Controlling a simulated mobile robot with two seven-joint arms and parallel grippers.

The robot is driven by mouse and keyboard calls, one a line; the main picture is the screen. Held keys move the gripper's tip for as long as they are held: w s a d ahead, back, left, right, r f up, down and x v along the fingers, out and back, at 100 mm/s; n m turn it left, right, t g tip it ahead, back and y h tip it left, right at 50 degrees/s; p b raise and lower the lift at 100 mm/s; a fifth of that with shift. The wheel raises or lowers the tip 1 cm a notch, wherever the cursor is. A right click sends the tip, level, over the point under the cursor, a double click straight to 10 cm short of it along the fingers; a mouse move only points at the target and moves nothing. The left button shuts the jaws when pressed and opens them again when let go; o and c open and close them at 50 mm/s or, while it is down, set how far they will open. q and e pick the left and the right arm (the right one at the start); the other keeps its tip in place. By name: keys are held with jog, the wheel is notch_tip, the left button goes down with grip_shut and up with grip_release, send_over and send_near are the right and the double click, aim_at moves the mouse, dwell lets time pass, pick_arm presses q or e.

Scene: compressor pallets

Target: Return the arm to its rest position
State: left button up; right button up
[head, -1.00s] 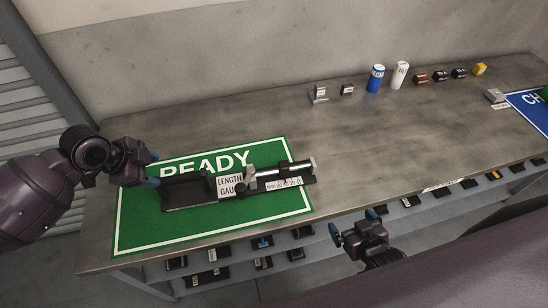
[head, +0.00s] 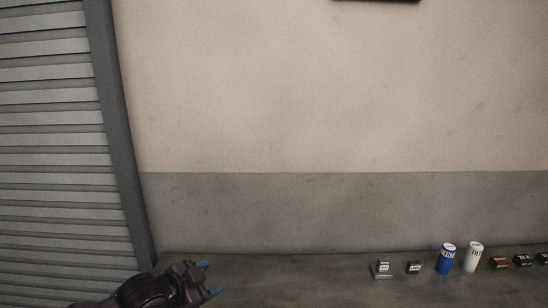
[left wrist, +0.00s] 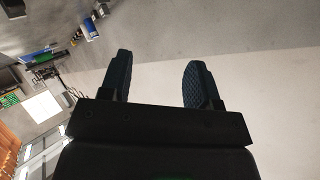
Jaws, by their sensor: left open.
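My left gripper (head: 210,279) is at the bottom left of the head view, in front of the back part of the bench. Its two blue-tipped fingers are apart and point right, with nothing between them. In the left wrist view the same gripper (left wrist: 157,78) shows two dark textured fingers spread apart with a pale wall or floor area behind them. My right gripper is not in the head view.
Along the back of the grey bench (head: 310,285) stand a small metal block (head: 382,268), a small dark block (head: 414,267), a blue can (head: 446,258), a white can (head: 473,257) and a brown block (head: 499,262). A wall (head: 330,120) rises behind. A grey slatted shutter (head: 55,150) is at left.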

pick_arm(q)
jog(key=s+a+f+n+y, duration=0.3)
jog(key=s+a+f+n, duration=0.3)
jog(key=s+f, duration=0.4)
jog(key=s+a+f+n+t+y, duration=0.1)
jog(key=s+a+f+n+y, duration=0.3)
jog(key=s+f, duration=0.7)
jog(key=s+a+n, duration=0.2)
jog(key=s, duration=0.3)
jog(key=shift+a, duration=0.25)
jog(key=shift+s, duration=0.1)
